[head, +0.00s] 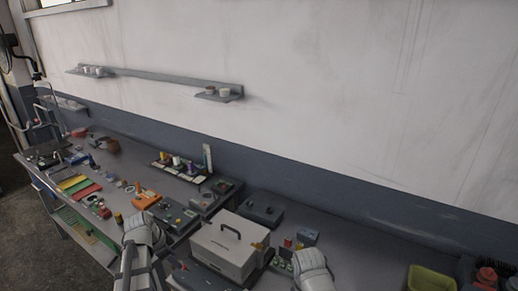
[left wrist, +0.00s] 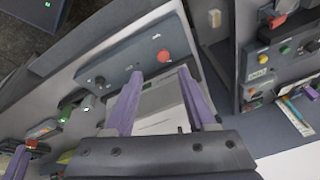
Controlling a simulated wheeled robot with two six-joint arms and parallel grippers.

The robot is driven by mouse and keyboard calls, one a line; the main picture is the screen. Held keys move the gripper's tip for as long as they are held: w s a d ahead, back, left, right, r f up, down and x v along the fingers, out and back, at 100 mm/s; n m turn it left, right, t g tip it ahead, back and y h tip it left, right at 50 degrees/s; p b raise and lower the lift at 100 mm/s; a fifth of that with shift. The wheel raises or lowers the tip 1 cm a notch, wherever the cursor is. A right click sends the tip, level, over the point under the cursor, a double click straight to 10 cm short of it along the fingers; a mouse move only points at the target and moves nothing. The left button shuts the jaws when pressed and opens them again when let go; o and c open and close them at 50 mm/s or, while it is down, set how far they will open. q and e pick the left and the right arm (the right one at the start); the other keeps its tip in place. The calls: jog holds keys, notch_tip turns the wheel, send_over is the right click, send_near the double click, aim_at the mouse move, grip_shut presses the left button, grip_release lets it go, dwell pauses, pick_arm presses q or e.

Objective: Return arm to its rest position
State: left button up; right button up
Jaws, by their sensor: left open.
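My left arm ends in a white wrist at the bottom centre-left of the head view, with the left gripper (head: 143,230) over the front of the workbench (head: 265,200). In the left wrist view the left gripper (left wrist: 160,72) has two purple fingers spread wide apart. Nothing is held between them. Behind them is a grey panel (left wrist: 115,77) with a red knob, and a pale surface lies below it. My right arm shows as a white part at the lower middle of the head view; its jaws cannot be made out.
A light grey box with a dark handle (head: 222,250) stands between my arms. A dark case (head: 262,213) is behind it. A yellow bin (head: 432,279) is at the lower right. Small tools and parts crowd the bench's left. A wall shelf (head: 155,77) hangs above.

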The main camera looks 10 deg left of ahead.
pick_arm(q)
jog(key=s+d+f+g+b, duration=0.1)
jog(key=d, duration=0.5)
jog(key=s+d+f+n+b, duration=0.1)
jog(key=d+f, duration=0.1)
jog(key=d, duration=0.4)
jog(key=s+d+f+n+g+b, duration=0.1)
jog(key=d, duration=0.6)
jog(key=shift+s+f+g+y, duration=0.15)
jog(key=shift+g+y, duration=0.15)
jog(key=s+d+f+n+y+b, duration=0.1)
jog(key=s+d, duration=0.3)
jog(key=d, duration=0.2)
jog(key=s+d+f+n+g+y+b, duration=0.1)
jog(key=s+d+n, duration=0.1)
jog(key=s+d, duration=0.2)
jog(key=d, duration=0.2)
jog(key=shift+s+d+f, duration=0.2)
jog(key=shift+s+d, duration=0.05)
jog(key=shift+d, duration=0.15)
